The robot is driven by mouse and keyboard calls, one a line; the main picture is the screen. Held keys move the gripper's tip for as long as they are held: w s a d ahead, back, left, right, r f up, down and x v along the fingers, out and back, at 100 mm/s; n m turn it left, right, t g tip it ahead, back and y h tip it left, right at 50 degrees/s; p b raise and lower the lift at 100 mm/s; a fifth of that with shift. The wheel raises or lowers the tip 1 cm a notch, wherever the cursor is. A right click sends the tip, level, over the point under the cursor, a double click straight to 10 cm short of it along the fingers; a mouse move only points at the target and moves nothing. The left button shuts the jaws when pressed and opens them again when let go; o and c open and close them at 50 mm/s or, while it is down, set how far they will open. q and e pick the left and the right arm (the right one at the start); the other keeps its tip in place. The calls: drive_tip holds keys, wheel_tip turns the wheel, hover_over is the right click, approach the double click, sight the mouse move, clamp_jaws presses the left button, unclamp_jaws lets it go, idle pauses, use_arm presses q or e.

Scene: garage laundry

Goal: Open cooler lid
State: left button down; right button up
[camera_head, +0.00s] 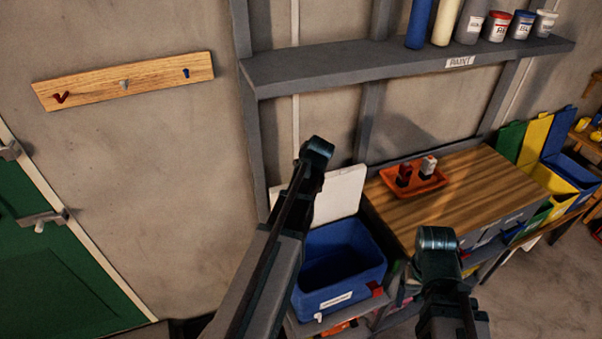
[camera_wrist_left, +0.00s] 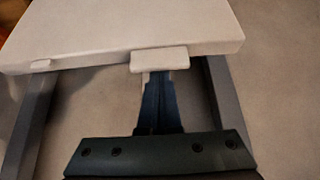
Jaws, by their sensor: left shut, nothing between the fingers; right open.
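The blue cooler (camera_head: 338,268) stands on a low shelf with its white lid (camera_head: 340,192) raised, tilted back toward the wall. The box's open inside shows. In the left wrist view the lid (camera_wrist_left: 120,25) fills the top, with a small tab (camera_wrist_left: 160,59) on its edge. My left gripper (camera_wrist_left: 160,82) is shut and empty, its fingertips right at this tab; I cannot tell whether they touch. In the head view my left arm crosses in front of the lid and hides part of it. My right gripper (camera_head: 438,246) is right of the cooler, open, its fingertips hard to make out.
A wooden-topped bench (camera_head: 470,190) with an orange tray (camera_head: 413,180) stands right of the cooler. A grey paint shelf (camera_head: 400,66) hangs above. Colored bins (camera_head: 550,165) stand at far right. A green door (camera_head: 60,260) is at left.

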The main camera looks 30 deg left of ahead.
use_arm(q)
drive_tip(key=shift+w+a, duration=0.45)
drive_tip(key=a+p+v, duration=0.1)
drive_tip(key=p+v, duration=0.6)
drive_tip(key=v, duration=0.1)
drive_tip(key=shift+d+r+p, duration=0.2)
drive_tip(key=shift+r+p, duration=0.15)
drive_tip(key=shift+r, duration=0.25)
drive_tip(key=shift+w, duration=0.15)
